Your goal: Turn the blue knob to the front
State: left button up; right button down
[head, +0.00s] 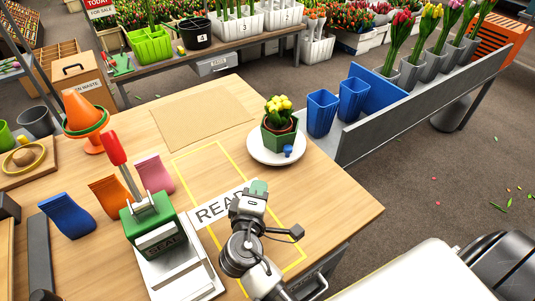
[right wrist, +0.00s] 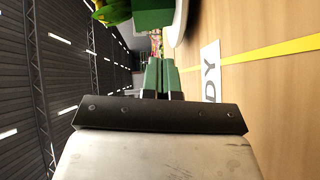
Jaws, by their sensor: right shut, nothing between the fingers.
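The blue knob (head: 288,150) is on the white round plate (head: 262,157), at the near right side of a green pot (head: 279,138) holding a yellow-flowered plant (head: 278,107). My right gripper (head: 259,187) is shut and empty, over the table near the READY label, on the near side of the plate and apart from it. In the right wrist view its green fingertips (right wrist: 158,75) are together, with the green pot (right wrist: 155,14) and the plate's edge (right wrist: 181,22) ahead. The knob does not show in that view. My left gripper is not in view.
A yellow outline and the READY label (head: 221,205) mark the wooden table. A green press with a red handle (head: 114,148) stands left of my right arm. Blue bins (head: 322,112) stand on a grey bench beyond the plate. A brown mat (head: 203,115) lies flat behind.

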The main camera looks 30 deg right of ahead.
jog(key=shift+w+d, duration=0.3)
jog(key=shift+w, duration=0.05)
jog(key=x, duration=0.2)
jog(key=p+x, duration=0.1)
jog(key=x, duration=0.3)
jog(key=shift+d+r, duration=0.25)
jog(key=shift+p+x, duration=0.35)
jog(key=shift+x, duration=0.6)
jog(key=d, duration=0.2)
jog(key=d+p, duration=0.1)
jog(key=shift+w+d+f, duration=0.1)
jog(key=shift+w+f, duration=0.15)
jog(key=shift+w, duration=0.05)
jog(key=shift+w+d+f, duration=0.1)
jog(key=shift+d+f, duration=0.05)
jog(key=shift+d, duration=0.25)
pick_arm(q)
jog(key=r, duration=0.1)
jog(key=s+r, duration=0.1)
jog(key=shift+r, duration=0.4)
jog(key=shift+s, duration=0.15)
